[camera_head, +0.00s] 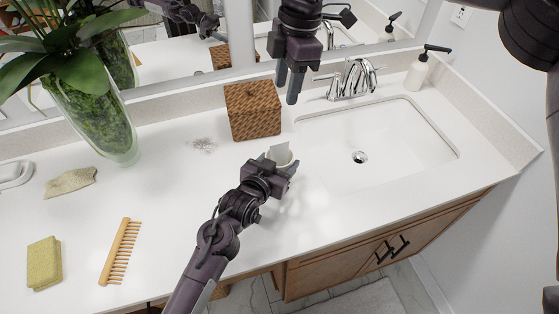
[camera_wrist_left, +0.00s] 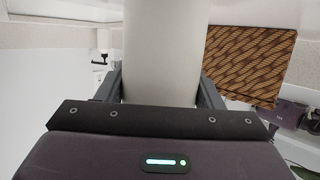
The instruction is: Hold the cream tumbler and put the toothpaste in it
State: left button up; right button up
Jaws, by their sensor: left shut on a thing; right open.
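The cream tumbler (camera_head: 285,160) is over the white counter, just left of the sink. My left gripper (camera_head: 279,166) is shut on it. In the left wrist view the tumbler (camera_wrist_left: 162,50) fills the space between the two fingers. A pale, flat-edged shape shows at the tumbler's mouth in the head view; I cannot tell for sure whether it is the toothpaste. My right gripper (camera_head: 288,86) is open and empty, above and behind the tumbler, near the faucet. No toothpaste shows clearly elsewhere on the counter.
A brown woven box (camera_head: 253,112) stands just behind the tumbler. The sink (camera_head: 380,145) with its faucet (camera_head: 352,80) and a soap dispenser (camera_head: 417,72) is to the right. A vase plant (camera_head: 95,115), folded cloth (camera_head: 70,182), comb (camera_head: 121,250) and yellow sponge (camera_head: 44,264) are left.

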pick_arm(q)
jog(key=o, duration=1.2)
jog(key=shift+s, duration=0.1)
jog(key=v, duration=1.2)
